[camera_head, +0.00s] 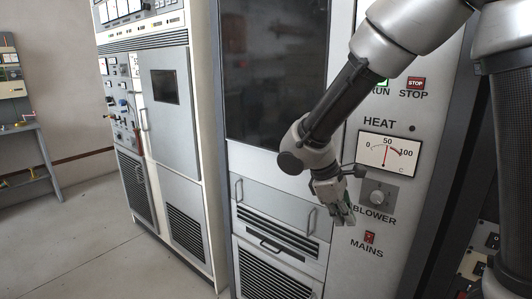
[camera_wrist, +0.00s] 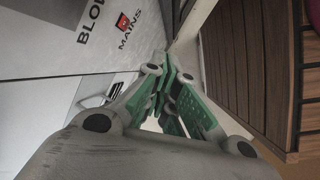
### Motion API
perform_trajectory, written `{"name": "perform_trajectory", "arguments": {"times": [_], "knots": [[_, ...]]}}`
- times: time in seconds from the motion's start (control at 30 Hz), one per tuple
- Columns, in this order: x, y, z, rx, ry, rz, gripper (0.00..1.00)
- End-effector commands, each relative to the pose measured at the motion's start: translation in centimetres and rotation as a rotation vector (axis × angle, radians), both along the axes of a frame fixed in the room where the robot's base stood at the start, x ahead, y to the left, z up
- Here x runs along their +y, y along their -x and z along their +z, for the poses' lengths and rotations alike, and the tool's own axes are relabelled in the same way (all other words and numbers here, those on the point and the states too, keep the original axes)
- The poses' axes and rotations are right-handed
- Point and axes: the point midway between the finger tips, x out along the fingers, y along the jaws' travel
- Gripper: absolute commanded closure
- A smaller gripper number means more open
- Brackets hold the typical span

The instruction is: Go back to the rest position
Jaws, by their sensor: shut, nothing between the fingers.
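My gripper (camera_head: 345,216) hangs in front of the grey rack panel in the head view, pointing down, just left of the BLOWER knob (camera_head: 377,197) and above left of the red MAINS switch (camera_head: 369,238). It is shut and empty. In the wrist view the green-padded fingers (camera_wrist: 171,95) come together near the middle. The MAINS switch also shows in the wrist view (camera_wrist: 125,22). I cannot tell whether the fingertips touch the panel. The arm covers part of the panel and the RUN button (camera_head: 382,83).
A HEAT meter (camera_head: 387,154) and a red STOP button (camera_head: 415,84) are on the same panel. Another rack (camera_head: 175,120) stands to the left. A table (camera_head: 35,160) is by the far wall. The floor (camera_head: 75,240) at left is clear.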

Motion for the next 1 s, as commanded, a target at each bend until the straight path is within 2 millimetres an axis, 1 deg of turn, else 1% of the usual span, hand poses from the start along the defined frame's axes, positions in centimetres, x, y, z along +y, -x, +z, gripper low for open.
{"name": "perform_trajectory", "arguments": {"times": [0.03,0.1,0.2,0.3,0.4,0.5,0.6,0.7,0.8,1.0], "knots": [[-2.1,1.4,1.7,-0.029,-0.059,-0.120,1.00],[-4.6,3.7,3.4,-0.062,-0.144,-0.289,1.00],[-7.5,6.9,5.6,-0.117,-0.266,-0.506,1.00],[-9.8,9.9,7.4,-0.185,-0.385,-0.686,1.00],[-11.8,12.3,9.1,-0.268,-0.491,-0.819,1.00],[-13.6,14.0,10.7,-0.365,-0.563,-0.906,1.00],[-15.3,15.0,12.3,-0.461,-0.599,-0.957,1.00],[-16.5,15.6,13.3,-0.525,-0.616,-0.996,1.00],[-16.9,15.8,13.4,-0.536,-0.614,-1.013,1.00],[-16.9,15.8,13.4,-0.536,-0.614,-1.013,1.00]]}}
